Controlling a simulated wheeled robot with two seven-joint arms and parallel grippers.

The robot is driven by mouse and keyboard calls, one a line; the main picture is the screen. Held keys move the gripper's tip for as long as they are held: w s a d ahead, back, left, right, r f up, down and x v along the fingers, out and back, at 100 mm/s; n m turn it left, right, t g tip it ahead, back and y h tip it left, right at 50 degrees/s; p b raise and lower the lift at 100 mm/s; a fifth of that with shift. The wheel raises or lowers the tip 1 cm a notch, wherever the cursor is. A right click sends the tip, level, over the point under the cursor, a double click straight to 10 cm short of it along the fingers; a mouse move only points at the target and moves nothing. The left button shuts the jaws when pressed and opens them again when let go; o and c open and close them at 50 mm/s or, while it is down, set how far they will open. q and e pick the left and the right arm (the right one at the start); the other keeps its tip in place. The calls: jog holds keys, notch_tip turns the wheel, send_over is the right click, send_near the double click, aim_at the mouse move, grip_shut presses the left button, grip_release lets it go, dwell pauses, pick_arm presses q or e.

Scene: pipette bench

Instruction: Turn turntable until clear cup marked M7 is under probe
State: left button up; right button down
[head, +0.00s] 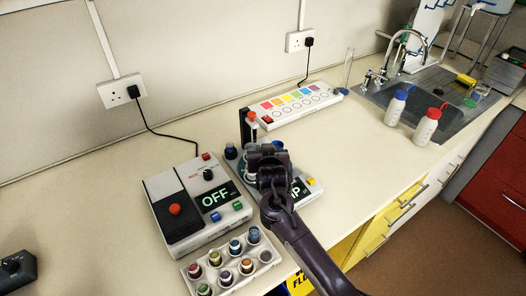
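The turntable (240,170) is a teal disc on a light base, mostly covered by my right gripper and arm. A dark cup (231,152) stands at its left edge and a pale cup (250,176) shows just left of my wrist. No M7 marking is readable from here. A dark upright post (244,128) with a red-orange knob rises behind the disc; it may carry the probe, whose tip I cannot make out. My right gripper (266,152) is over the turntable, its fingers pointing away; its opening is unclear. My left gripper is out of view.
A control box (190,205) reading OFF stands left of the turntable. A rack (232,265) of capped vials sits in front. A strip with coloured squares (293,105) lies behind. Two bottles (427,125) stand by the sink (420,95). The bench is clear at right.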

dwell(0.3)
jog(key=c, duration=1.1)
grip_release()
jog(key=shift+c, duration=0.2)
jog(key=b+v, duration=0.1)
jog(key=v, duration=0.6)
jog(key=shift+s+a, duration=0.15)
jog(key=shift+s, duration=0.2)
jog(key=shift+r, duration=0.15)
